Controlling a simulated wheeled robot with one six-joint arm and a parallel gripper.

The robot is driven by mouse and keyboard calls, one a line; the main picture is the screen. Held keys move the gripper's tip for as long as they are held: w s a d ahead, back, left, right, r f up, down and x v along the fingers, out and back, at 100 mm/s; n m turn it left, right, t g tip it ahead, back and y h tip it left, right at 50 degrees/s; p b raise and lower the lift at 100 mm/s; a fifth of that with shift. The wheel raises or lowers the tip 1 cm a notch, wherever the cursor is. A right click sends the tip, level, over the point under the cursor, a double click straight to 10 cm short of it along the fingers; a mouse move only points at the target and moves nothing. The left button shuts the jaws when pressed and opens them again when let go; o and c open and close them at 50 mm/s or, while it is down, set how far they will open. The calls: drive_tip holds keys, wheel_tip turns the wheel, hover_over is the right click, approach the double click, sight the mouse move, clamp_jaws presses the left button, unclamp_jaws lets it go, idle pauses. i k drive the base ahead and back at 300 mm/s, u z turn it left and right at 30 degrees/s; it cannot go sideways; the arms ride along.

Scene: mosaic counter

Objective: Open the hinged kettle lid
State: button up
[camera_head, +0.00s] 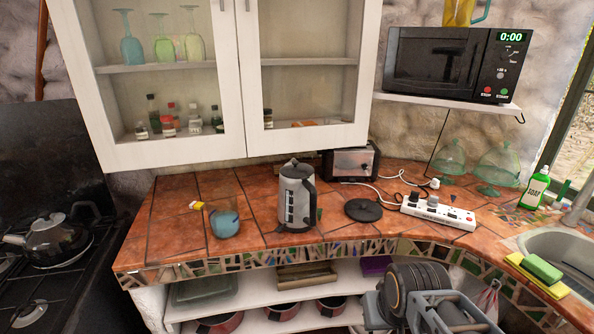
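A silver electric kettle (297,200) with a black handle on its right side stands upright on the tiled counter, near the middle of the view. Its lid (296,169) is on top and looks closed. Part of my folded arm shows at the bottom right, in front of the counter and well apart from the kettle. My gripper's fingers cannot be made out in this view.
A black round base (363,210) and a power strip (438,212) with cables lie right of the kettle. A blue-tinted glass (225,220) stands to its left. A toaster (350,162) is behind it, under the wall cabinet (305,142). A stovetop kettle (55,240) sits far left.

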sight(296, 171)
drive_tip(key=k, duration=0.55)
drive_tip(key=u, duration=0.55)
drive_tip(key=i, duration=1.6)
drive_tip(key=z, duration=0.05)
